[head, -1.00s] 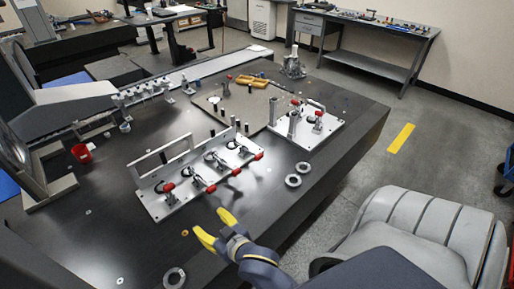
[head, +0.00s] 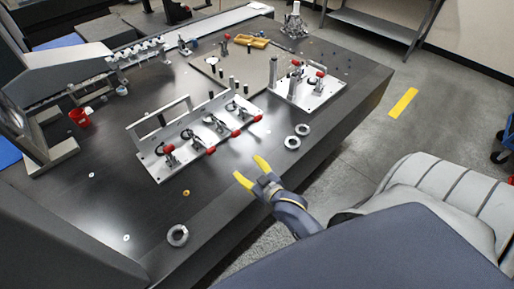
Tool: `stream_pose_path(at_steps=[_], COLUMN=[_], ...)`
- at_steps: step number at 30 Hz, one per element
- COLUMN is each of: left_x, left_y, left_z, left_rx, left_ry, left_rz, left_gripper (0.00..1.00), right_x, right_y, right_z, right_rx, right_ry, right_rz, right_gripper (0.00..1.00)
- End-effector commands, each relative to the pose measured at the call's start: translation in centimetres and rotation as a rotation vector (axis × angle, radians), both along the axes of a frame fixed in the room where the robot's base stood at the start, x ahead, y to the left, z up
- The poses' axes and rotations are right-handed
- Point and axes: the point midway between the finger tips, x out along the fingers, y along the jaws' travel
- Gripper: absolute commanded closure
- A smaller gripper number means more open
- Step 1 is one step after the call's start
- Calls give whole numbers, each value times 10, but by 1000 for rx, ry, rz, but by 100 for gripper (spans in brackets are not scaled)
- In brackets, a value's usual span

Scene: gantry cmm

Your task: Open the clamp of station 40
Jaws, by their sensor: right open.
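A white fixture plate (head: 157,171) lies on the dark table, with a row of several toggle clamps. Red handle tips (head: 211,150) of most of them stick out past its front edge; the leftmost red handle (head: 168,149) sits farther back over the plate. A second white plate (head: 317,97) to the right carries clamps with a red tip (head: 320,74). No station number is legible, so I cannot tell which clamp is station 40. My right gripper (head: 248,167), with yellow fingers, is open and empty, in front of the first plate's right end, apart from the clamps. My left gripper is out of view.
Two metal rings (head: 297,136) lie right of the first plate, and another ring (head: 177,235) near the front edge. A red cup (head: 79,117) stands at the left. A tan plate (head: 235,68) with black posts lies behind. The table in front of the clamps is mostly clear.

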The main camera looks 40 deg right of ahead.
Motion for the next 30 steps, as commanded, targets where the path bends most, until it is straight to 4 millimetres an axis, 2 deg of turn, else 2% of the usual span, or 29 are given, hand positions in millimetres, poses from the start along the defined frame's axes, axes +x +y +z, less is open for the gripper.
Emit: stream_pose_path(at_steps=[7,23,26,30], left_x=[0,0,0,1], left_y=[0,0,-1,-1], left_z=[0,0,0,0], left_rx=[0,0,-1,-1], left_ry=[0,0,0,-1], left_rz=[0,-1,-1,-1], left_gripper=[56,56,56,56], right_x=[2,2,-2,-18], right_y=[-9,-10,-9,-3], right_z=[-3,-3,-5,-12], right_rx=[-16,-19,-31,-101], right_ry=[-9,-10,7,92], right_rz=[0,-1,3,17], right_gripper=[40,40,40,40])
